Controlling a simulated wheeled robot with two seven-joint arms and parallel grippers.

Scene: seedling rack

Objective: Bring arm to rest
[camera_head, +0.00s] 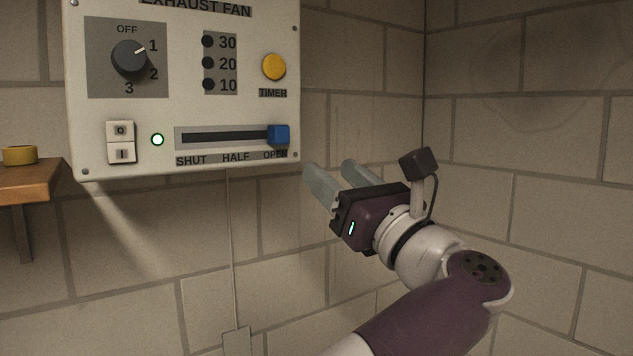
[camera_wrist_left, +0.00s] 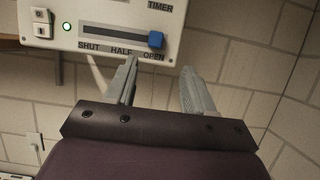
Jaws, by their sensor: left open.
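My left gripper (camera_head: 333,172) is open, with nothing between its two grey fingers. It is just below and right of the exhaust fan panel (camera_head: 110,119), apart from it as far as I can tell. In the left wrist view the open fingers (camera_wrist_left: 160,72) point towards the panel's lower edge, below the blue slider handle (camera_wrist_left: 156,40). The blue slider handle (camera_head: 278,135) stands at the right end of its slot, at OPEN. The dark knob (camera_head: 129,58) has its white mark towards 1. My right gripper is not in view.
The panel also carries a yellow timer button (camera_head: 274,67), a lit green lamp (camera_head: 157,139) and a rocker switch (camera_head: 121,142). A wooden shelf (camera_head: 30,184) with a yellow round object (camera_head: 20,155) is at the left. Block walls meet in a corner behind my arm.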

